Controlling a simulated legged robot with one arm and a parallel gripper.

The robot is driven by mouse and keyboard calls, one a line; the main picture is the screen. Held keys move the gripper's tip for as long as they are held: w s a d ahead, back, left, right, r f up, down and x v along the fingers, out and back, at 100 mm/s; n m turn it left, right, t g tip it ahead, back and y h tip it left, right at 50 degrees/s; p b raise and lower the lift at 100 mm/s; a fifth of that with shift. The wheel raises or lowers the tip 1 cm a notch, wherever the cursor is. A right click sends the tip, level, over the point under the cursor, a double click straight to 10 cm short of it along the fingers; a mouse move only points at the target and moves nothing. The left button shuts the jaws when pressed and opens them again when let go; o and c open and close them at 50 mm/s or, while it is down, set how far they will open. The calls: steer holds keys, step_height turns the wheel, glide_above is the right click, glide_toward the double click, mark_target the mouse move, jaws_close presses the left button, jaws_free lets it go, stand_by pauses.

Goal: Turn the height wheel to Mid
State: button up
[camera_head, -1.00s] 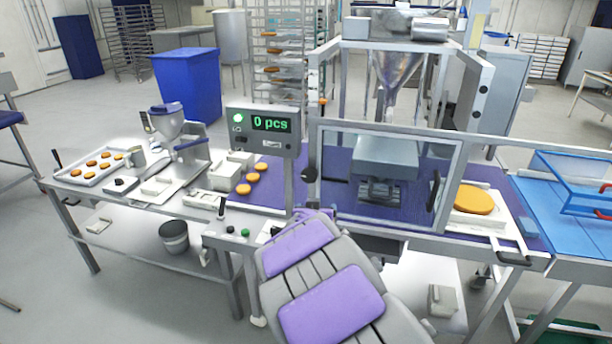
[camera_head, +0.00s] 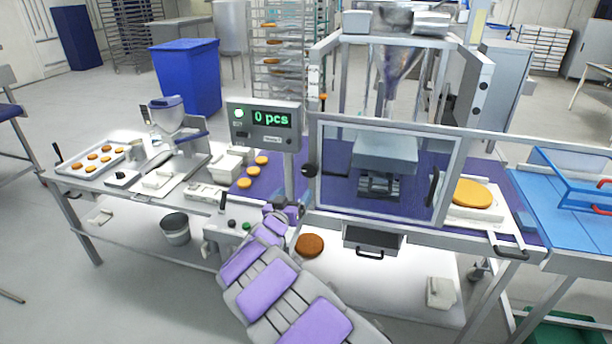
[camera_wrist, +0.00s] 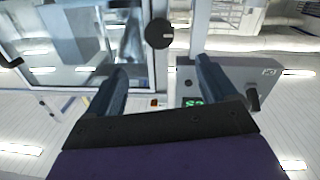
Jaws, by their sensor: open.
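A dark round knob (camera_head: 309,171), which looks like the height wheel, sits on the post at the left edge of the clear-windowed machine. In the wrist view the knob (camera_wrist: 159,34) shows at top centre with a short light mark; no position labels are legible. My gripper (camera_head: 287,211) is below and slightly left of the knob in the head view. In the wrist view my gripper (camera_wrist: 161,78) is open and empty, its two fingers wide apart, with the knob beyond the tips and apart from them.
A display box (camera_head: 264,127) reading "0 pcs" stands on a post left of the knob. The clear guard window (camera_head: 385,172) is to its right. A drawer (camera_head: 371,241) with a handle hangs below the machine.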

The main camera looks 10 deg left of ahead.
mark_target(308, 171)
steer(key=w, duration=0.3)
steer(key=w+d+b, duration=0.1)
steer(key=w, duration=0.6)
steer(key=shift+w+d+f, duration=0.1)
steer(key=shift+w+d, duration=0.15)
steer(key=shift+d, duration=0.15)
steer(key=shift+w+d+b, duration=0.2)
steer(key=shift+w+b, duration=0.1)
steer(key=shift+w, duration=0.8)
steer(key=c, duration=1)
